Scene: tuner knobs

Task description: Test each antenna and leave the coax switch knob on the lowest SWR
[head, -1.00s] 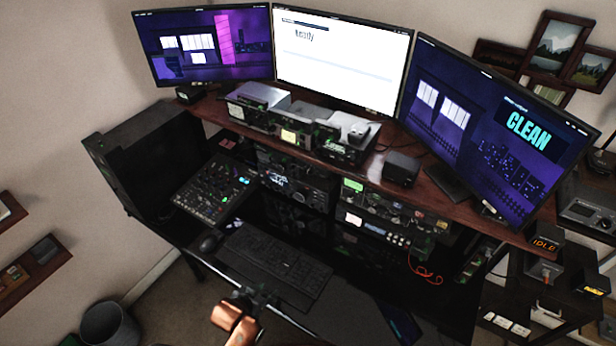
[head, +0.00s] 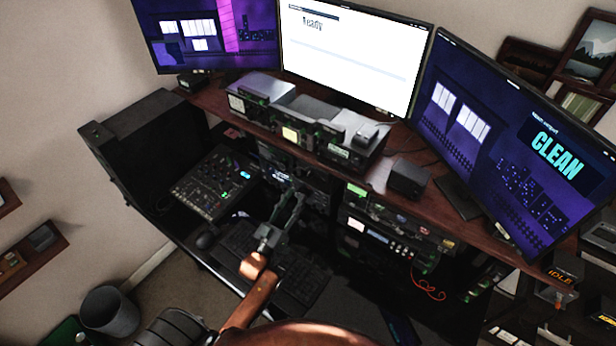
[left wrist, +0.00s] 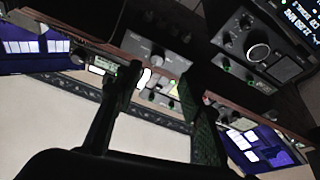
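My left gripper (head: 291,203) reaches over the keyboard toward the radio stack under the shelf. In the left wrist view its two fingers (left wrist: 160,82) stand apart with nothing between them. Grey boxes with small knobs (left wrist: 160,55) show beyond the fingertips, and a black radio with a large round dial (left wrist: 258,52) is at upper right. The coax switch knob cannot be told apart from the other knobs. The middle monitor (head: 350,60) reads "Ready". The right monitor (head: 500,130) reads "CLEAN". My right gripper is not in view.
Equipment boxes (head: 290,135) line the wooden shelf. A mixer panel (head: 215,183) sits left of the keyboard (head: 300,285). A black speaker box (head: 407,178) stands on the shelf. An orange cable (head: 428,290) hangs at the rack.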

